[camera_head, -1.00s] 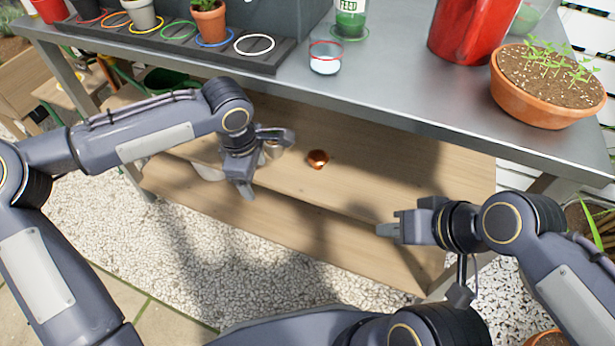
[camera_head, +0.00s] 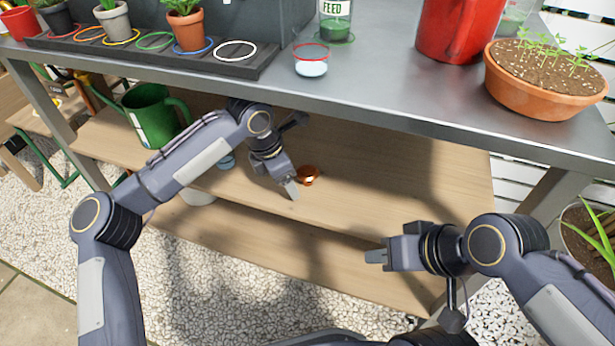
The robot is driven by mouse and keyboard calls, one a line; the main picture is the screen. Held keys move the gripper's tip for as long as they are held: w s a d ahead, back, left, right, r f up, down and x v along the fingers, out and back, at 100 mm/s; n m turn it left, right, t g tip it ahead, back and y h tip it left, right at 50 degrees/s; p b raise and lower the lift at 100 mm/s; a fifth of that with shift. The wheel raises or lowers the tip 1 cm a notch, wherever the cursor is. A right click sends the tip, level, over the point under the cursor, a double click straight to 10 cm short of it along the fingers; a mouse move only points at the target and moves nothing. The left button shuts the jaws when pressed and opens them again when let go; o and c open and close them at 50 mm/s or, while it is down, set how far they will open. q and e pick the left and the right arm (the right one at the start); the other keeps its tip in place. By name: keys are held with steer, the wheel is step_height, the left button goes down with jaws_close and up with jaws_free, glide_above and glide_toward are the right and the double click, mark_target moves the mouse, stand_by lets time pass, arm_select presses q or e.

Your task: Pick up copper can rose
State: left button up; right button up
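The copper can rose (camera_head: 308,175) is a small round copper piece lying on the wooden lower shelf under the bench. My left gripper (camera_head: 297,150) is just left of it, over the same shelf, with one finger pointing down and another toward the upper right. The fingers look spread apart, with nothing seen between them. I cannot tell whether a finger touches the rose. My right gripper (camera_head: 376,256) is in front of the shelf, lower right of the rose. Its fingers are seen side-on, so their gap is hidden.
The metal bench top (camera_head: 400,85) overhangs the shelf (camera_head: 400,190). On the shelf at left stands a green watering can (camera_head: 152,118). A glass with white contents (camera_head: 311,66), a red can (camera_head: 450,30) and a terracotta bowl of seedlings (camera_head: 540,85) stand above. The shelf right of the rose is clear.

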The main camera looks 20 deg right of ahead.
mark_target(307, 171)
arm_select(q)
steer(key=shift+w+d, duration=0.1)
steer(key=shift+d, duration=0.55)
steer(key=d, duration=0.1)
steer(key=d+b, duration=0.1)
steer(key=d, duration=0.1)
steer(key=d+f+b, duration=0.1)
steer(key=shift+w+d, duration=0.2)
steer(key=shift+w, duration=0.15)
steer(key=shift+f+b, duration=0.15)
steer(key=shift+b, duration=0.15)
steer(key=shift+w, duration=0.1)
steer(key=c, duration=1)
steer(key=shift+r, duration=0.2)
steer(key=shift+c, duration=0.2)
